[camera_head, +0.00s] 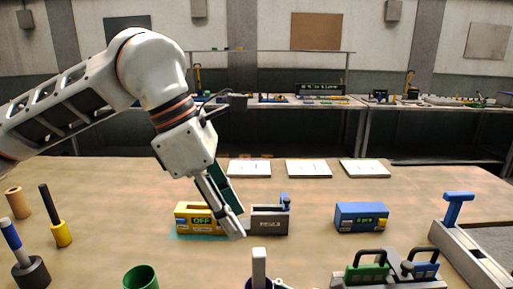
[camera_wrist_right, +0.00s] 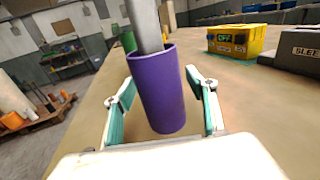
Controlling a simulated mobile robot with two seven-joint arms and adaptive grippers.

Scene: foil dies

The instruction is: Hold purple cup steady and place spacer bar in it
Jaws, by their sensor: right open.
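The purple cup (camera_wrist_right: 160,95) stands upright between the fingers of my right gripper (camera_wrist_right: 160,88) in the right wrist view. Those fingers are apart, with a small gap on each side of the cup. A grey spacer bar (camera_wrist_right: 145,22) stands in the cup's mouth and sticks up out of it. In the head view the bar (camera_head: 259,262) shows at the bottom edge, with only the dark rim of the cup (camera_head: 249,284) visible. My left gripper (camera_head: 239,223) is above and left of the bar, apart from it. Its fingers overlap in view, so its opening is unclear.
A green cup (camera_head: 141,277) stands left of the purple one. A yellow box (camera_head: 199,219), a grey block (camera_head: 270,221) and a blue box (camera_head: 361,217) stand behind. A fixture with handles (camera_head: 390,270) is at the right. Rods in bases (camera_head: 60,233) stand at the left.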

